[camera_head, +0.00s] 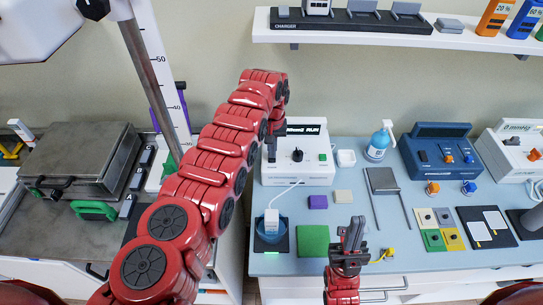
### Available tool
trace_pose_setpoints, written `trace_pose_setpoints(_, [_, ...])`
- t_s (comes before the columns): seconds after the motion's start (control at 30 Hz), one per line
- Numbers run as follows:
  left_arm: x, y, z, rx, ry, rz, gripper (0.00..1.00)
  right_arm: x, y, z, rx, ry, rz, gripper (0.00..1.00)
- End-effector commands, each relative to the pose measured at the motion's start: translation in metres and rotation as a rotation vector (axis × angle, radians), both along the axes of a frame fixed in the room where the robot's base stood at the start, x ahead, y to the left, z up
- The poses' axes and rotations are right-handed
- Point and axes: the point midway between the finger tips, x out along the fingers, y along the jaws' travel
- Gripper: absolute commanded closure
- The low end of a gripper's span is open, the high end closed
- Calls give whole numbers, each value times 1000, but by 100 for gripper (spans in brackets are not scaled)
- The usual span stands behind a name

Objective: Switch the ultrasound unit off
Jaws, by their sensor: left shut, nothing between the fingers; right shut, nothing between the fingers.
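The ultrasound unit, seemingly the white box with a dark label (318,168), stands at the back of the blue-grey table. A black knob or switch shows on its sloping front. My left arm arches over from the left, and my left gripper (271,150) points down at the unit's left part, shut and empty. I cannot tell whether it touches the unit. My arm hides part of the unit's left side and top. My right gripper (352,232) is shut and empty above the table's front edge, pointing away from me, well apart from the unit.
A blue cup with a white probe (271,222) stands in front of the unit. A green pad (313,241), sponges, a spray bottle (379,142), a blue device (436,150) and another white device (515,150) share the table (375,262). A shelf (400,40) overhangs the back.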

Motion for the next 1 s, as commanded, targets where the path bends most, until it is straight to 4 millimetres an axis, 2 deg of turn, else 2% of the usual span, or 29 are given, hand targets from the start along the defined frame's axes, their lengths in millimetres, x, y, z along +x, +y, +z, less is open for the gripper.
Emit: trace_pose_setpoints(1.0, [0, 0, -16, 0, 0, 0, 100, 0, 0, -16, 0, 0, 0, 100])
